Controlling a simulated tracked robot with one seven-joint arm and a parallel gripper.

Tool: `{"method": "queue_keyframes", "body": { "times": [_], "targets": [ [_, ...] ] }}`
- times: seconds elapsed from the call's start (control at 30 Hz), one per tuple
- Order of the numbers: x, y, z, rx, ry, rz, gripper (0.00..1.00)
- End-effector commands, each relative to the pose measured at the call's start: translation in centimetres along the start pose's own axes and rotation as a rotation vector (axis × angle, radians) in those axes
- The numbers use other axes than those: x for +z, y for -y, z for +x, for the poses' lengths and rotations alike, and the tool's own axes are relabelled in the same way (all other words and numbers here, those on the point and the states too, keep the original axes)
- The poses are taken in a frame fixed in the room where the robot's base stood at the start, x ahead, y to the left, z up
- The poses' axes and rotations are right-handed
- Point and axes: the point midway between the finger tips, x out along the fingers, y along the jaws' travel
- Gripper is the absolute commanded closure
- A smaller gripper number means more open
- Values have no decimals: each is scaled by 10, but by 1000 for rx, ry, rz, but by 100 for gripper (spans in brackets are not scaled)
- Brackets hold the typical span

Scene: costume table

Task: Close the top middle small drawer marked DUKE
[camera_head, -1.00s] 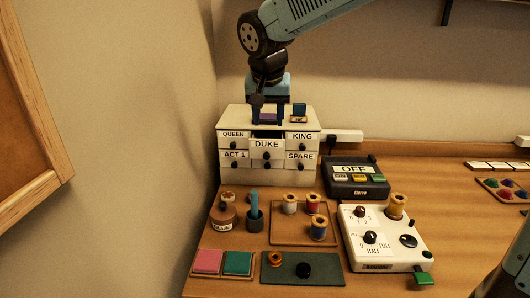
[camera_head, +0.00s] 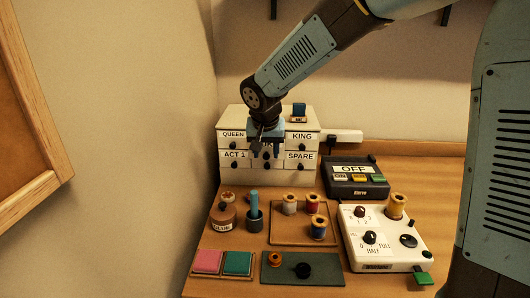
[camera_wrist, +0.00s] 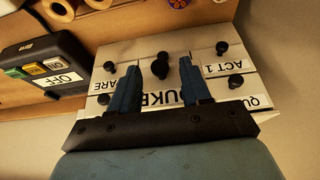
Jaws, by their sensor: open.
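The small drawer cabinet (camera_head: 227,113) stands at the back left of the table. Its top middle drawer, DUKE (camera_wrist: 158,98), is mostly hidden behind my gripper in the head view; the wrist view shows its label upside down. How far it stands out cannot be told now. My gripper (camera_head: 265,155) points down in front of the cabinet's top middle. In the wrist view the two fingers (camera_wrist: 158,75) are apart, with dark knobs between them and the DUKE label behind. Whether the fingers touch the drawer is not clear.
QUEEN (camera_head: 233,135) and KING (camera_head: 302,136) flank DUKE; ACT 1 (camera_head: 235,156) and SPARE (camera_head: 300,156) lie below. A small blue object (camera_head: 298,110) stands on the cabinet top. A dark switch box (camera_head: 352,185), a thread tray (camera_head: 283,240) and a glue pot (camera_head: 222,215) stand nearby.

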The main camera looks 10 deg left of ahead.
Motion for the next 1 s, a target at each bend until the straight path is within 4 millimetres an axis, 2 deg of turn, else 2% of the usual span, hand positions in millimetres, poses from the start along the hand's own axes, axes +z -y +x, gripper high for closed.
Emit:
{"method": "queue_keyframes", "body": {
  "times": [0.17, 0.43, 0.9, 1.0],
  "targets": [
    [0, 0, 8, -1, 0, 1, 53],
    [0, 0, 9, -1, 0, 1, 53],
    [0, 1, 9, -1, 0, 0, 98],
    [0, 1, 9, -1, 0, 0, 100]
  ]
}}
